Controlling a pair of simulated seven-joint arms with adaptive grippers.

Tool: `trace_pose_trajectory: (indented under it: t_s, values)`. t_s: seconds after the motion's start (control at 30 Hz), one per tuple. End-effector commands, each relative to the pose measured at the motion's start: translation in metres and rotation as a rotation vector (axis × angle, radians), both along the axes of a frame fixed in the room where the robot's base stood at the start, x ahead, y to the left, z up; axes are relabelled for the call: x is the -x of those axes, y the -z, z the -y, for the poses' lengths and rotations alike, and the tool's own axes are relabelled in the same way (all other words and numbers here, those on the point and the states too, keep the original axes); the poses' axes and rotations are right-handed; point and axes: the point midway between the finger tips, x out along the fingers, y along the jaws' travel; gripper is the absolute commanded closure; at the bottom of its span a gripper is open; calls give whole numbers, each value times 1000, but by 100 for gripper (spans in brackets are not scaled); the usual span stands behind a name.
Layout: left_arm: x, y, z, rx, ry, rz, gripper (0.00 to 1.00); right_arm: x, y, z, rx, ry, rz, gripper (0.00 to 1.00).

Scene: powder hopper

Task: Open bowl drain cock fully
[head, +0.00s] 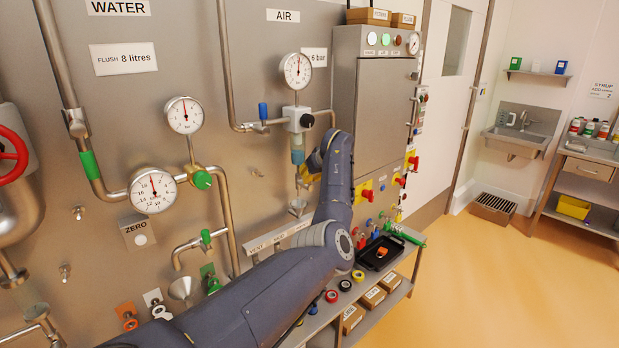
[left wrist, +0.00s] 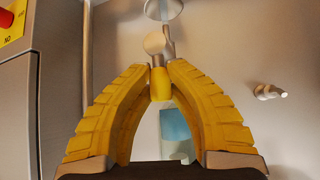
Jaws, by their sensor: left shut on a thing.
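The air filter bowl (head: 297,150) hangs under the regulator on the steel panel, below the AIR gauge. The bowl's drain cock is mostly hidden by my gripper in the head view. In the left wrist view its metal body (left wrist: 155,43) and yellow handle (left wrist: 159,84) show, with the blue-tinted bowl (left wrist: 175,124) behind the fingers. My left gripper (head: 304,177) is at the cock just under the bowl. In the left wrist view its yellow fingertips (left wrist: 160,80) are shut on the yellow handle. My right gripper is not in view.
A small funnel (head: 297,207) sits below the cock. A grey cabinet (head: 384,110) stands close on the right. A blue-handled valve (head: 263,111) is at the upper left. A shelf with a black tray (head: 379,253) lies lower right.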

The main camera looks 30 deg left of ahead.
Motion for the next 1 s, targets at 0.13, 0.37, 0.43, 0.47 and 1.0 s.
trace_pose_trajectory:
  t_s: [0.13, 0.37, 0.43, 0.47, 1.0]
  values:
    - [0, -4, -4, -5, -4, 3, 100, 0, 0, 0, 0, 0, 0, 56]
    - [0, -4, -4, -5, -4, 5, 100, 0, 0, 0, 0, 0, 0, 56]
    - [-1, -4, -4, -5, -3, 5, 83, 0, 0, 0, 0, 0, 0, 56]
    - [-1, -4, -4, -5, -4, 6, 79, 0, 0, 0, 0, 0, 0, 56]
    - [1, -5, 2, -2, -1, 0, 57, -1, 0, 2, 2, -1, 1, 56]
